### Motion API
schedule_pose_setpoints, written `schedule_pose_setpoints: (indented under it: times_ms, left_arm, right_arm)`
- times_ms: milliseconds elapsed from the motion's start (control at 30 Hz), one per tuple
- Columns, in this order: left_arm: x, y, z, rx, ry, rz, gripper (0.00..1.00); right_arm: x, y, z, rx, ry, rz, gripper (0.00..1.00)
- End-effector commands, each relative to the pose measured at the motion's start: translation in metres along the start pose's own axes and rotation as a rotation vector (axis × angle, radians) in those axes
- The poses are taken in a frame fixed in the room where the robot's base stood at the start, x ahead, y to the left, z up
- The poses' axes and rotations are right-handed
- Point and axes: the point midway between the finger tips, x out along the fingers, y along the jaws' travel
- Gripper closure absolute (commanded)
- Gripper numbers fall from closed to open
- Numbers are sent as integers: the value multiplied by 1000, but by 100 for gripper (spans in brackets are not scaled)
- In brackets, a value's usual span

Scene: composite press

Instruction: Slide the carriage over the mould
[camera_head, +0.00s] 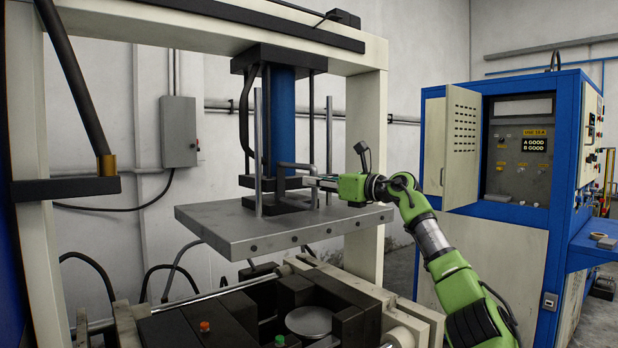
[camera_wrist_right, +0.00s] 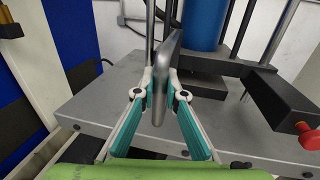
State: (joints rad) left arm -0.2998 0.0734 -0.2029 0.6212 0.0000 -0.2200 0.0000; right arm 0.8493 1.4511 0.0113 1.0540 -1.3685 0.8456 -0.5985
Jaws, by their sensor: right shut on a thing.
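The press carriage hangs from the overhead beam: a black block (camera_head: 278,58), a blue cylinder (camera_head: 284,110) and a wide grey plate (camera_head: 290,232). A grey bar handle (camera_head: 292,167) stands on its near side. My right gripper (camera_head: 316,182) reaches in from the right and is shut on this handle. In the right wrist view the handle (camera_wrist_right: 166,85) is upright between the teal fingers (camera_wrist_right: 161,86). The mould appears to be the black blocks around a round grey disc (camera_head: 309,321), below the plate, slightly right of the cylinder. My left gripper is out of view.
A pale right post (camera_head: 367,110) of the press stands behind my right gripper. A blue control cabinet (camera_head: 520,150) with an open door is on the right. A red knob (camera_wrist_right: 308,136) on a black arm shows in the right wrist view.

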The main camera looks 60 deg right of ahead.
Motion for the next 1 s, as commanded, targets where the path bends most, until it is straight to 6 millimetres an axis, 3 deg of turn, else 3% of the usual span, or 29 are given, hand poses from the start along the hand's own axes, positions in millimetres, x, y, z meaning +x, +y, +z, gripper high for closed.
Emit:
schedule_pose_setpoints:
  times_ms: [600, 633, 700, 1000]
  left_arm:
    - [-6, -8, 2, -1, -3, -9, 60]
    - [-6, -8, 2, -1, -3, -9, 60]
    - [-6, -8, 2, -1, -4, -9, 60]
    - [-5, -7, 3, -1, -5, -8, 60]
  right_arm:
    - [-2, -12, -3, -2, 6, -4, 100]
    - [-2, -12, -3, -2, 6, -5, 84]
    - [-2, -12, -3, -2, 6, -5, 72]
    - [-2, -11, -2, -1, 4, -3, 72]
